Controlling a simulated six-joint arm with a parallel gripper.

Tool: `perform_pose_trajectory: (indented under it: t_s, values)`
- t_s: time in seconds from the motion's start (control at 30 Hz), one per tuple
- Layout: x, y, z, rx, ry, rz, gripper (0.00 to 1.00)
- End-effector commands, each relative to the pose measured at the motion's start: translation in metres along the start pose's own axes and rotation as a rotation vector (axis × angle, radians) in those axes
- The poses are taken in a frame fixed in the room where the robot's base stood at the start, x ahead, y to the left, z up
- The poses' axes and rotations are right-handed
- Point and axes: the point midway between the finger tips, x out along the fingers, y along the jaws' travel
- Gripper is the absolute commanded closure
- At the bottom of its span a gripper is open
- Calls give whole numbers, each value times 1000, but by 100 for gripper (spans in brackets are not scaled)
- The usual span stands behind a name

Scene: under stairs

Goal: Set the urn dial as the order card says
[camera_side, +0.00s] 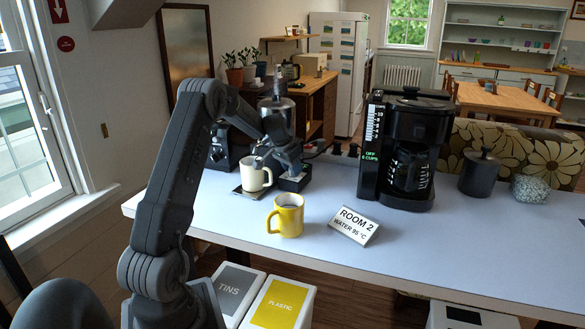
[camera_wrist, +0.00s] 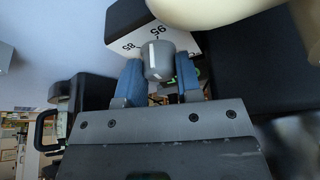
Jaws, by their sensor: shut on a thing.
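The order card (camera_side: 354,226) stands on the table and reads "ROOM 2, WATER 95 °C". The urn (camera_side: 278,118) is at the back, partly hidden by my arm. The dial (camera_wrist: 158,62) is a grey knob with a white mark, in front of a white scale plate (camera_wrist: 182,40). Upside-down numbers show on the plate, apparently 85 and 95. The mark points up toward the plate; its exact setting is not clear. My gripper (camera_wrist: 158,78) is shut on the dial, with a blue finger on each side. It also shows at the urn in the side view (camera_side: 272,158).
A cream mug (camera_side: 256,174) stands on a dark tray (camera_side: 244,193), close by my gripper. A yellow mug (camera_side: 290,217) is nearer the front edge. A black coffee maker (camera_side: 405,150) and a dark canister (camera_side: 480,173) stand to the right.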

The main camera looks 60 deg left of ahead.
Motion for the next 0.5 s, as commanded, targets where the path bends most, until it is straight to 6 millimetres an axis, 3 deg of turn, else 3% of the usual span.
perform_pose_trajectory:
  t_s: [0.5]
  values:
    - [-1,0,0,86,-1,34,91]
